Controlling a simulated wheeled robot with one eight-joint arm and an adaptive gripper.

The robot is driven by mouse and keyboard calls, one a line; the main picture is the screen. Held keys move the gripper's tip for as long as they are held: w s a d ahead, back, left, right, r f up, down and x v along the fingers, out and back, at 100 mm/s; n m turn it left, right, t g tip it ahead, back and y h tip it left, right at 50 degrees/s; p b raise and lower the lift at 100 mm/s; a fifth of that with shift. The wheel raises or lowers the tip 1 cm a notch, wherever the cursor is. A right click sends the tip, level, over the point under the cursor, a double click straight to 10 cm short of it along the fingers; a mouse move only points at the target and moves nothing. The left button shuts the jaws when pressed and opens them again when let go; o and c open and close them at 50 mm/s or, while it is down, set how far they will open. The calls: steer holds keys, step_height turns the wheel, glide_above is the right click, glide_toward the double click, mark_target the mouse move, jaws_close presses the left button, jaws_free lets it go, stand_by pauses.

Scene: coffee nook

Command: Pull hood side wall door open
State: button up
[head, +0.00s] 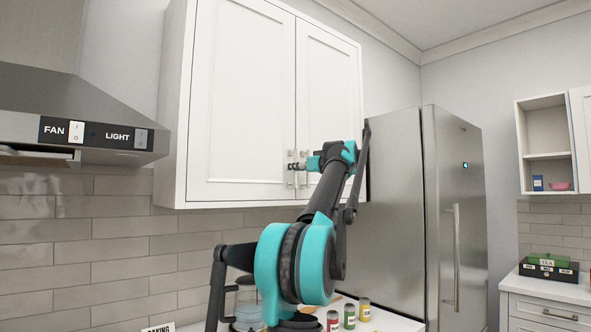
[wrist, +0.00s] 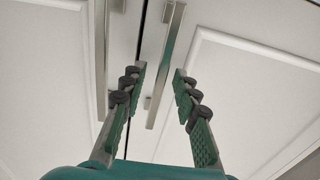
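The white wall cabinet beside the hood has a left door (head: 242,95) and a right door (head: 328,85), both looking shut. Upright metal bar handles sit at their meeting edges: the left handle (wrist: 100,60) and the right handle (wrist: 166,65). My gripper (wrist: 160,78) is open, its two green-padded fingers pointing up at the doors. In the wrist view the right handle lies between the fingertips, and the left handle is outside the left finger. Contact cannot be told. In the head view my gripper (head: 298,167) is at the handles, which it partly hides.
The range hood (head: 80,115) is left of the cabinet. A steel fridge (head: 400,200) stands close on its right. Several small jars (head: 349,316) stand on the counter below. The space in front of the doors is otherwise clear.

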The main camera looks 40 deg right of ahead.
steer(key=shift+w, duration=0.3)
steer(key=shift+c, duration=0.6)
jaws_close()
